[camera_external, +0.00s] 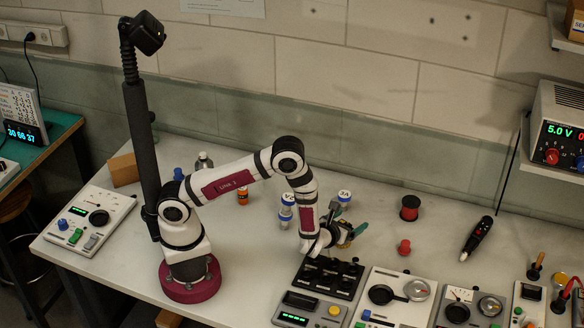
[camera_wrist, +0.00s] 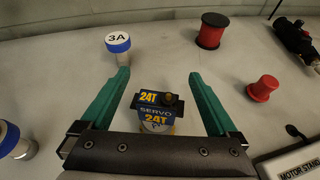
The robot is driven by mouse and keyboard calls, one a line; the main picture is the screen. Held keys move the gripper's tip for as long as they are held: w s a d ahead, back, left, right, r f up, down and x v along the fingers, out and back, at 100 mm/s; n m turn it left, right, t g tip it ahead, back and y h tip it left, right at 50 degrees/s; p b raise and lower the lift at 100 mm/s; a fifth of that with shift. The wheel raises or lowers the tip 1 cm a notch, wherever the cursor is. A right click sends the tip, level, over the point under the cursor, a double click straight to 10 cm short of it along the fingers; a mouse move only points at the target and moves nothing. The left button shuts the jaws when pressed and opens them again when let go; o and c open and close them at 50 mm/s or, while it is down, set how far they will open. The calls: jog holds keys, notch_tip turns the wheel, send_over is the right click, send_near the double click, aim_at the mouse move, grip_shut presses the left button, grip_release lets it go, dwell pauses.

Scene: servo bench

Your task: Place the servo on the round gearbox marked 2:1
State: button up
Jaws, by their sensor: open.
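My gripper (camera_wrist: 159,74) is open, with its two teal fingers on either side of the blue servo (camera_wrist: 150,112) in the wrist view. The servo has yellow 24T labels and a dark output knob on top, and gaps show between it and both fingers. A little yellowish surface shows under it; I cannot tell what it is. In the external view my gripper (camera_external: 350,235) is low behind the black-socketed panel, and I cannot make out the servo there. A round blue-and-grey piece marked 3A (camera_wrist: 118,43) stands beyond the left finger. I can read no 2:1 mark.
Another blue-rimmed round piece (camera_wrist: 14,141) is at the wrist view's left edge. The black-socketed panel (camera_external: 308,310) and other instrument panels (camera_external: 396,297) line the bench front.

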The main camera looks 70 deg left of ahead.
jog(key=shift+r, duration=0.15)
jog(key=v, duration=1.2)
jog(key=s+a+r+n+g+y, duration=0.2)
jog(key=s+a+r+n+g, duration=0.35)
jog(key=a+n, duration=0.2)
jog(key=s+a+r+n+g+y, duration=0.1)
jog(key=s+a+r+n+g, duration=0.3)
jog(key=s+a+r+n, duration=0.4)
jog(key=s+d+n+g+h, duration=0.2)
jog(key=s+d+n+h, duration=0.1)
jog(key=s+n+h, duration=0.5)
jog(key=s+n, duration=0.1)
jog(key=s, duration=0.2)
jog(key=shift+d+f+h, duration=0.15)
jog(key=shift+d+h, duration=0.15)
jog(key=shift+d, duration=0.05)
